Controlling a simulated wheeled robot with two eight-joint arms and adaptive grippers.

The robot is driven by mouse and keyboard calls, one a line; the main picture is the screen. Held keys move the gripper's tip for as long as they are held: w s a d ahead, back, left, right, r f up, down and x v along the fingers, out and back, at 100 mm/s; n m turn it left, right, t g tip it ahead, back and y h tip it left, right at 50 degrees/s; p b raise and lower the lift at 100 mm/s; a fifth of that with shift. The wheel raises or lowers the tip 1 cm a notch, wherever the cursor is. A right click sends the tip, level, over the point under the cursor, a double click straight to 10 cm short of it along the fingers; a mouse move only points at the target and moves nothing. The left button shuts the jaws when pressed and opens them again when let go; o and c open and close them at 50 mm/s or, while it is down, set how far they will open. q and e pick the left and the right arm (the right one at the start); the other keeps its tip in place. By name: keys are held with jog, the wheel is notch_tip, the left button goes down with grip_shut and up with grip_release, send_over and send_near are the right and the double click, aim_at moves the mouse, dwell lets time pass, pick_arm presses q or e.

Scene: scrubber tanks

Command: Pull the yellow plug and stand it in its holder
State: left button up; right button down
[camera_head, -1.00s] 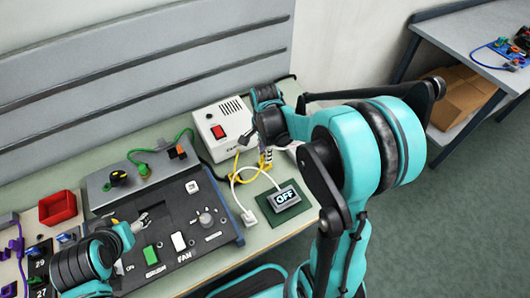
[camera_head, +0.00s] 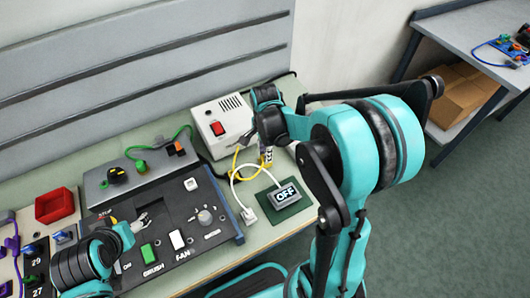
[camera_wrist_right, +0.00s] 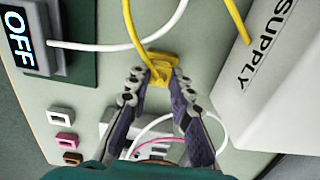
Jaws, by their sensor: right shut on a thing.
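In the right wrist view the yellow plug (camera_wrist_right: 162,68) is between the two fingertips of my right gripper (camera_wrist_right: 159,78), which is shut on it. A yellow cord runs up from it. In the head view the right gripper (camera_head: 255,142) is over the bench beside the white supply box, and the yellow cord (camera_head: 238,163) hangs near it; the plug is mostly hidden there. I cannot tell whether the plug touches anything below. The holder is not clearly identifiable. My left gripper (camera_head: 138,223) is over the control panel, its opening unclear.
The white supply box (camera_head: 228,122) stands behind the right gripper. The OFF display (camera_head: 286,193) and a white cord are close by. White, pink and brown square pieces (camera_wrist_right: 66,140) show in the wrist view. A control panel (camera_head: 200,190) and red tray (camera_head: 54,206) are at left.

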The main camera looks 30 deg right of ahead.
dwell(0.3)
jog(key=c, duration=0.8)
grip_release()
pick_arm(q)
notch_tip(320, 180, up, 7)
jog(key=p, duration=0.6)
jog(key=shift+f+p, duration=0.2)
jog(key=shift+p, duration=0.1)
pick_arm(e)
notch_tip(320, 180, up, 8)
jog(key=shift+r, duration=0.2)
